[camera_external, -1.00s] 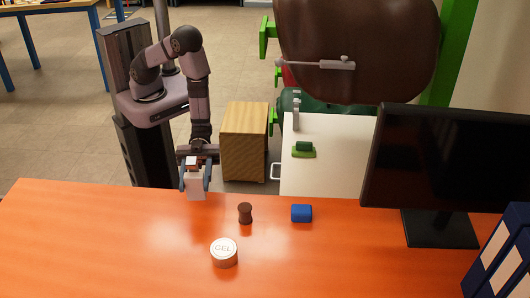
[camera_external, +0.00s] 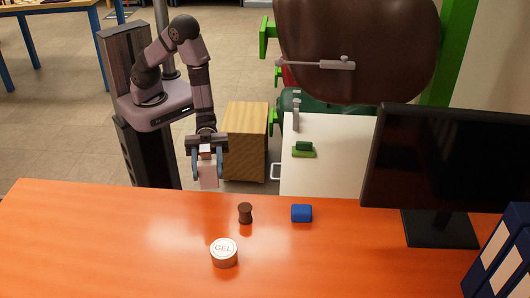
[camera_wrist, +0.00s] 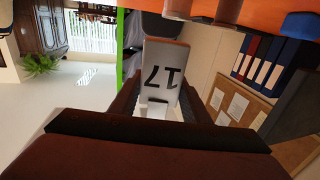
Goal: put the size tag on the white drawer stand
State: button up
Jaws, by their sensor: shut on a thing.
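My gripper (camera_external: 207,165) is shut on the size tag (camera_external: 208,178), a small pale block, and holds it up near the far edge of the orange table. The white drawer stand (camera_external: 335,170) is right of my gripper, behind the table, apart from the tag. A green block-like thing (camera_external: 303,151) and a small grey upright thing (camera_external: 296,115) stand on its top.
The orange table (camera_external: 120,240) carries a brown spool (camera_external: 245,213), a round tin marked GEL (camera_external: 224,252) and a blue block (camera_external: 301,213). A wooden cabinet (camera_external: 245,142) stands between my arm and the stand. A monitor (camera_external: 445,165) overlaps the stand's right side.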

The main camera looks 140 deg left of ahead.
jog(key=a+f+n+t+y+b, duration=0.1)
jog(key=a+f+n+y+b, duration=0.15)
jog(key=a, duration=0.55)
jog(key=a+f+n+t+y+b, duration=0.1)
jog(key=a+f+y+b, duration=0.25)
jog(key=a, duration=0.35)
jog(key=n+g+y+b, duration=0.4)
jog(key=n+y+b, duration=0.8)
jog(key=y+b, duration=0.4)
send_over(295, 138)
jog(key=p, duration=0.1)
notch_tip(295, 138, down, 7)
jog(key=shift+y, duration=0.3)
jog(key=shift+w+f+b, duration=0.1)
jog(key=shift+f+b, duration=1.2)
jog(key=shift+f, duration=3.7)
